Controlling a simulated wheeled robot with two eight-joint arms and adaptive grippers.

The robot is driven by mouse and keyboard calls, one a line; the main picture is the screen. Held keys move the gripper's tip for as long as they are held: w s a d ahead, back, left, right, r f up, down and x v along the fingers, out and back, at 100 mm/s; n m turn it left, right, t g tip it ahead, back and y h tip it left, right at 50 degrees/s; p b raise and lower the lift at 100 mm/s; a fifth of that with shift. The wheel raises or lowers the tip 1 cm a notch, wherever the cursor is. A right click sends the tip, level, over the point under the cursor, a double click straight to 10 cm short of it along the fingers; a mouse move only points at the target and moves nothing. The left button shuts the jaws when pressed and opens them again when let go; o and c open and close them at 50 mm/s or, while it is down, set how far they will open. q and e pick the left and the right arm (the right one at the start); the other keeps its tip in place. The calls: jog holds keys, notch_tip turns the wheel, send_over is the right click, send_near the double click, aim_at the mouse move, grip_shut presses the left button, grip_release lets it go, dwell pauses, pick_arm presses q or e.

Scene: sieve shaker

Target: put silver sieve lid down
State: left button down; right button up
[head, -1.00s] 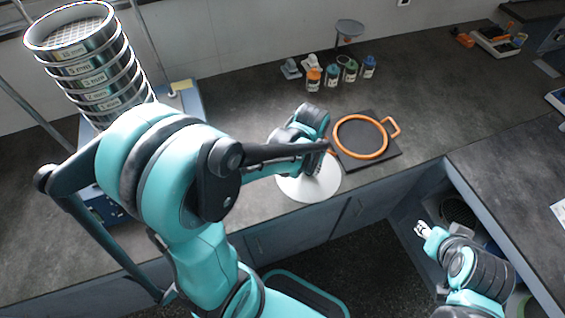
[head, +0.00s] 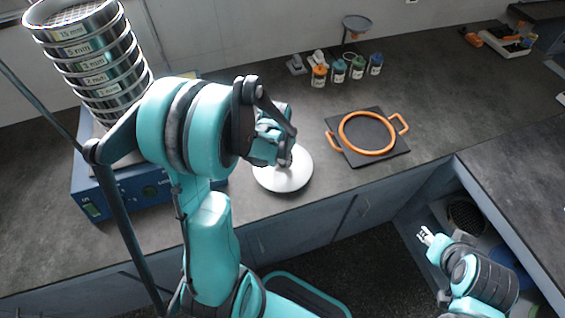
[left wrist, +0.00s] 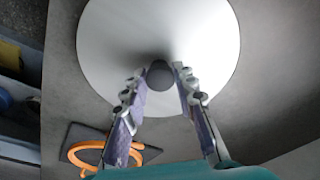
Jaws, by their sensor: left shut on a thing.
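The silver sieve lid (head: 290,180) is a round pale disc with a dark knob. It is at the dark counter's front part, left of the black mat, and looks about level. I cannot tell whether it touches the counter. My left gripper (head: 284,162) is above it, mostly hidden behind my arm in the head view. In the left wrist view, the lid (left wrist: 205,40) fills the top middle, and my left gripper (left wrist: 160,74) is shut on its knob (left wrist: 160,77). My right gripper (head: 425,236) is low at the right, away from the lid; its finger opening is too small to judge.
A sieve stack (head: 95,65) stands on the blue shaker (head: 140,195) at the left. An orange ring with handles (head: 346,143) lies on a black mat (head: 365,160). Several small bottles (head: 338,71) stand behind. The counter around the lid is clear up to its front edge.

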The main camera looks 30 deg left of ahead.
pick_arm(q)
jog(key=shift+f, duration=0.6)
jog(key=shift+r, duration=0.1)
jog(key=c, duration=1.2)
grip_release()
